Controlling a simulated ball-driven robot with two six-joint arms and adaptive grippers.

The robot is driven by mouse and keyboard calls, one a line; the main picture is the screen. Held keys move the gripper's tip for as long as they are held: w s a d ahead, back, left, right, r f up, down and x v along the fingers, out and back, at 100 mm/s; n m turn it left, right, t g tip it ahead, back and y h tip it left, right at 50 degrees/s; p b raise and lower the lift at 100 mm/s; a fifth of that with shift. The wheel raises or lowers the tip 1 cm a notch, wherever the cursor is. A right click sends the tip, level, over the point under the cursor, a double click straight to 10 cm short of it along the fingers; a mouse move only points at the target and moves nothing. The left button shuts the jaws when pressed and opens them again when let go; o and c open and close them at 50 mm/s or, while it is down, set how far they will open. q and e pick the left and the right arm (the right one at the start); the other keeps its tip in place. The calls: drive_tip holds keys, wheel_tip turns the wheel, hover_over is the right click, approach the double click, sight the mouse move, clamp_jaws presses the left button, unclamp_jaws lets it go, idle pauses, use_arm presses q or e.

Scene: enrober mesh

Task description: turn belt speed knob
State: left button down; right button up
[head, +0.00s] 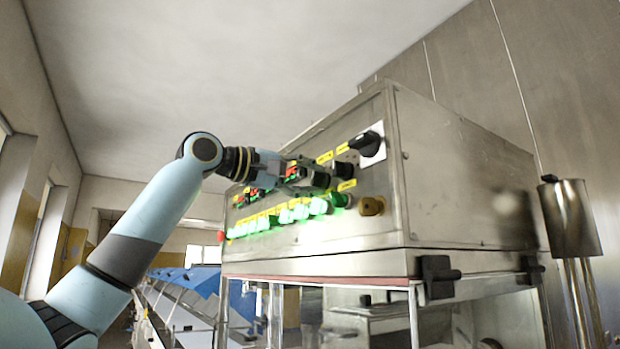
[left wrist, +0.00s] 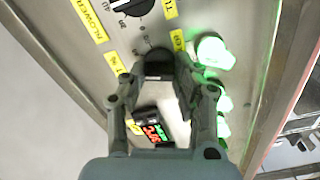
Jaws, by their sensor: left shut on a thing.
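A steel control panel (head: 372,215) carries knobs, displays and green-lit buttons. My left gripper (head: 333,175) is at the upper right part of the panel, its fingers on a small black knob (head: 345,169). In the left wrist view the fingers stand on both sides of this black knob (left wrist: 158,56), which has a number scale around it. The gripper is shut on it. The fingers cover part of the knob, and I cannot read its label in full. A larger black rotary switch (head: 367,143) is just above and to the right, clear of the gripper. My right gripper is not in view.
Green-lit buttons (left wrist: 215,52) sit close beside the fingers in the left wrist view. A red-and-green digital display (left wrist: 153,131) shows between the fingers. A brass-coloured lock (head: 371,206) and a black latch (head: 437,277) are lower right. A steel cylinder (head: 569,218) stands at the right.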

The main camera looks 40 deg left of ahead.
use_arm(q)
drive_tip(key=c, duration=1)
unclamp_jaws()
